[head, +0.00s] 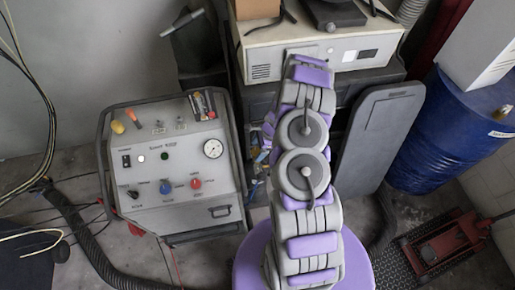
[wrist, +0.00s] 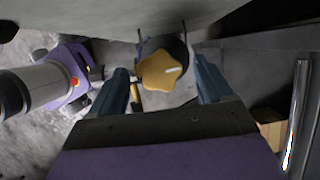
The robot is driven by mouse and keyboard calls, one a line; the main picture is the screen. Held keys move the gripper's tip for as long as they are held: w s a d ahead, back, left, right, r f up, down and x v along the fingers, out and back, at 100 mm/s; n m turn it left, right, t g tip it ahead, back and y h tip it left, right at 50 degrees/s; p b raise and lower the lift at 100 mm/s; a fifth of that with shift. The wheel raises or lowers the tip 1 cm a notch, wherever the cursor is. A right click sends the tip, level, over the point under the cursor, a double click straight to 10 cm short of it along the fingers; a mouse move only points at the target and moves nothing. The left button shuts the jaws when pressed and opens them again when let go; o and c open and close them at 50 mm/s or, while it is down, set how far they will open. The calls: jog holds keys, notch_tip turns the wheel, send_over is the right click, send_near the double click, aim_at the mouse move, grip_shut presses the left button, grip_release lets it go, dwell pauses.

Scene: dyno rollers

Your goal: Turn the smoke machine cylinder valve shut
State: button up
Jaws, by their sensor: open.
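A yellow lobed valve knob (wrist: 163,70) shows in the wrist view, with a pale mark on its face. A dark round body lies behind it, partly hidden. My gripper (wrist: 162,82) is open, with one blue finger left of the knob and one right. Gaps show between the fingers and the knob; I cannot tell how deep it sits between them. In the head view the grey smoke machine (head: 165,215) stands at left, with a gauge, a red knob and a blue knob on its panel. My arm hides the gripper and the valve there.
A light grey box unit (head: 262,62) stands on a dark cabinet behind my arm. A dark grey panel (head: 375,140) and a blue drum (head: 440,140) stand at right. A red floor jack (head: 440,245) lies at lower right. Hoses and cables (head: 85,235) run over the left floor.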

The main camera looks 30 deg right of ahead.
jog(key=shift+d, duration=0.15)
jog(key=shift+d+r, duration=0.15)
jog(key=shift+r, duration=0.1)
jog(key=p+v, duration=0.2)
jog(key=v, duration=1.4)
jog(key=shift+d+r+p, duration=0.2)
jog(key=shift+r+p, duration=0.1)
jog(key=shift+p, duration=0.05)
jog(key=shift+s, duration=0.1)
